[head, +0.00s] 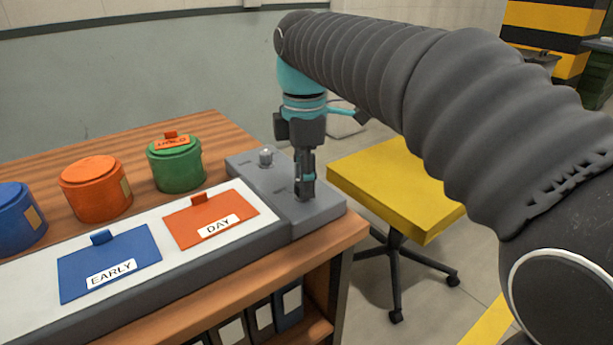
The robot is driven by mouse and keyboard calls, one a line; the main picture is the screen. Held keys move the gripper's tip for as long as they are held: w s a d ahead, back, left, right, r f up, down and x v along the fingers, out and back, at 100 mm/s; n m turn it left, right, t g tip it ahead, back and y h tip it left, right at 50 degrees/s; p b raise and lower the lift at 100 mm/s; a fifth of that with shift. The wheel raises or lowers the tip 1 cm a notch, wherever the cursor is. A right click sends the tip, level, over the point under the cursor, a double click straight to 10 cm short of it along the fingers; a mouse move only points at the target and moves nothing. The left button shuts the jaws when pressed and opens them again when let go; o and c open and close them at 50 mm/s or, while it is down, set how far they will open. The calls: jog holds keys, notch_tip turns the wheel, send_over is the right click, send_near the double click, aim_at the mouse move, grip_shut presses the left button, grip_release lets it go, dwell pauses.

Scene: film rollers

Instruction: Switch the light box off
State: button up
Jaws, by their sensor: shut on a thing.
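The light box (178,248) lies along the front of the wooden table, with a pale top panel and dark grey sides. I cannot tell from the panel whether it is lit. A grey control block (322,208) forms its right end. A small pale knob (265,156) stands toward the back of the block. My gripper (304,192) points straight down over the front part of the block. It is shut on a small switch there, which the fingers mostly hide. The switch's position cannot be made out.
A blue card marked EARLY (110,264) and an orange card marked DAY (211,217) lie on the panel. Blue (17,218), orange (95,190) and green (176,165) canisters stand behind it. A yellow-seated stool (392,188) stands right of the table (110,137).

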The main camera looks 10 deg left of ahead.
jog(key=shift+s+a+n, duration=0.1)
jog(key=shift+n, duration=0.3)
jog(key=o, duration=1.1)
jog(key=shift+o, duration=0.2)
notch_tip(320, 180, up, 12)
